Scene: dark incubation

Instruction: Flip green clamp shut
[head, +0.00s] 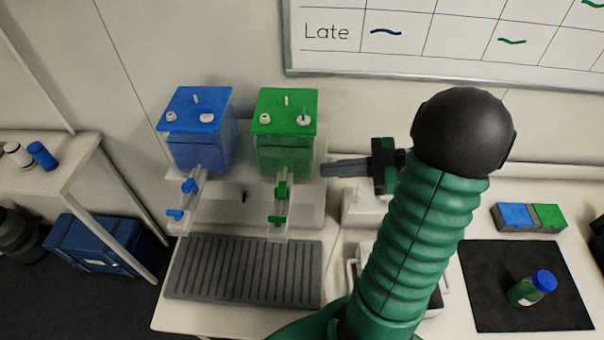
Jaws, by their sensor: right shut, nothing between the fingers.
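The green clamp (281,191) sits on the clear outlet channel in front of the green-lidded tank (286,132). A second green piece shows just below it on the same channel. I cannot tell from this view whether the clamp is open or closed. My right gripper (328,169) is shut and empty, with its fingers pointing left. In the picture its tips lie to the right of the green tank, above and to the right of the clamp, apart from the clamp. My left gripper is not in view.
A blue-lidded tank (199,140) with blue clamps (190,186) stands to the left. A grey ribbed tray (245,272) lies in front. A black mat (525,287) with a blue-capped bottle (532,288) is at the right, near blue and green blocks (530,217). My right arm hides part of the bench.

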